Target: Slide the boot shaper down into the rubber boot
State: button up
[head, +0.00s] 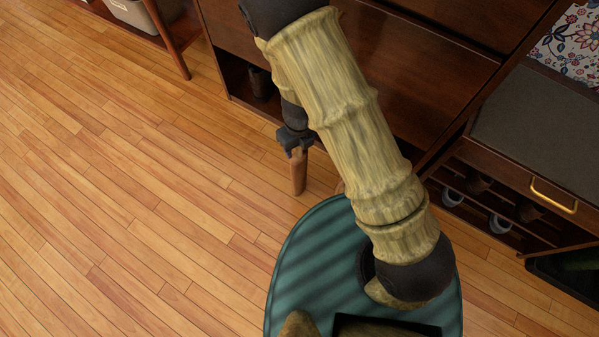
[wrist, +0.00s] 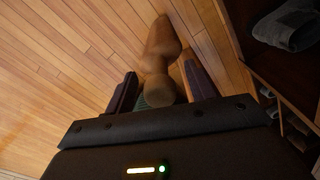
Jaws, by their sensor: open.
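The boot shaper (head: 299,172) is a brown wooden piece hanging below my gripper (head: 294,143), over the floor in front of the dark cabinet. In the wrist view the shaper (wrist: 160,48) shows a rounded, narrowed form and lies between the two dark fingers of my gripper (wrist: 160,90). The gripper is open, and I cannot tell whether the fingers touch the shaper. I cannot make out the rubber boot for certain. A dark green shape (head: 581,259) is cut off at the right edge of the head view.
A dark wood cabinet (head: 405,75) stands close behind the arm. A bench (head: 540,110) with a brass handle has shoe cubbies below. A dark tray (head: 560,278) is at the lower right. A grey item (wrist: 290,25) lies on a shelf. The wooden floor (head: 120,200) at left is clear.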

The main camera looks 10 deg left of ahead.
grip_shut()
notch_tip(320, 180, up, 10)
jog(key=p, duration=0.8)
dwell(0.5)
